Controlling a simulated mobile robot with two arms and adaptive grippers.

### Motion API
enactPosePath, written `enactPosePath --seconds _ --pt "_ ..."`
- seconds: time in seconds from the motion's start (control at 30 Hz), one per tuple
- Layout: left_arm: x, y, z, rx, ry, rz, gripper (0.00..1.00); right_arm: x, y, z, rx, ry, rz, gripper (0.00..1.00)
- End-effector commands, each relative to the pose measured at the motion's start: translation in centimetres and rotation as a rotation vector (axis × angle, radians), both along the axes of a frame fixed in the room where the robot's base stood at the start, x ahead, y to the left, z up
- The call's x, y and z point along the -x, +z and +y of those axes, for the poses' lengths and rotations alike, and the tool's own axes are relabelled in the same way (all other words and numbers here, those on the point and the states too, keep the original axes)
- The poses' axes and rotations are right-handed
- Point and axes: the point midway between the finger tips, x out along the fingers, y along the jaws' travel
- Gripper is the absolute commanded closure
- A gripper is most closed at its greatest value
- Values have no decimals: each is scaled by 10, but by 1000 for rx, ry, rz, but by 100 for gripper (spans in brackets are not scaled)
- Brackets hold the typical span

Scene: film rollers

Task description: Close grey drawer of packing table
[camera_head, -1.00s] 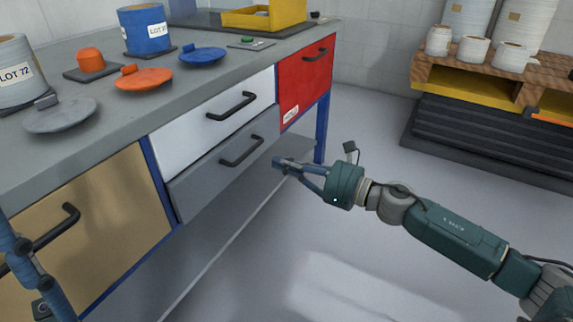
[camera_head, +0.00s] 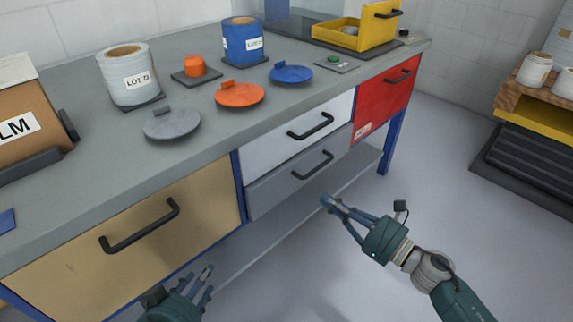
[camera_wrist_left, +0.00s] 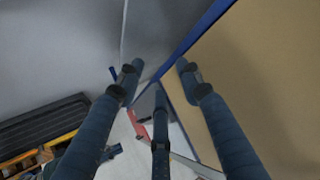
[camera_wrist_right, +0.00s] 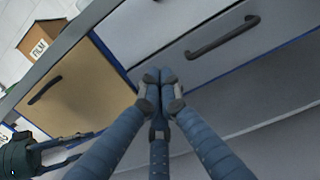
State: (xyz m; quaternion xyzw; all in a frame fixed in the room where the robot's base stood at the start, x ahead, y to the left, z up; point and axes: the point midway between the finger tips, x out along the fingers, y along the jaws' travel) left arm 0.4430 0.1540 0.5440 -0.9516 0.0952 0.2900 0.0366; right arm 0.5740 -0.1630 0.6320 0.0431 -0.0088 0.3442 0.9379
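The grey drawer (camera_head: 285,187) is below the white drawer (camera_head: 290,135) in the packing table (camera_head: 90,207). Its front looks flush or nearly flush with the fronts around it; a small gap is hard to tell. Its black handle (camera_head: 313,165) is bare, and it also shows in the right wrist view (camera_wrist_right: 222,37). My right gripper (camera_head: 326,201) is shut and empty, its fingertips together in the right wrist view (camera_wrist_right: 160,76), in front of and below the handle, apart from it. My left gripper (camera_head: 209,272) is open and empty, low in front of the tan drawer (camera_head: 190,220).
A red drawer (camera_head: 385,97) is at the right end of the table. Lids, spools and a yellow open drawer box (camera_head: 352,36) stand on top. A low shelf (camera_head: 285,232) runs beneath the drawers. The floor (camera_head: 440,180) to the right is clear up to a dark rack (camera_head: 525,147).

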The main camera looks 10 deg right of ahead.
Motion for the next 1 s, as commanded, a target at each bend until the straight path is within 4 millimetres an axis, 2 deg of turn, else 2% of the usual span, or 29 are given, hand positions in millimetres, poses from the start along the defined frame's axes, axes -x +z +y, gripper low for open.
enactPosePath --seconds 0.03,0.1,0.2,0.3,0.4,0.63,1.0 --pt "22 -13 9 -28 10 123 64 2 7 1 12 -9 0 100" --pt "54 -38 21 -64 21 286 64 4 4 2 34 -18 -5 100" --pt "98 -60 35 -103 35 473 64 8 0 3 59 -28 -8 100" --pt "130 -71 44 -129 44 597 64 10 -4 4 77 -33 -9 100" --pt "146 -77 49 -141 49 658 64 11 -7 5 86 -36 -10 100" --pt "149 -82 50 -144 49 675 64 -7 -7 19 87 -35 -14 100" --pt "148 -85 49 -144 48 675 64 -68 -7 68 86 -34 -14 100"
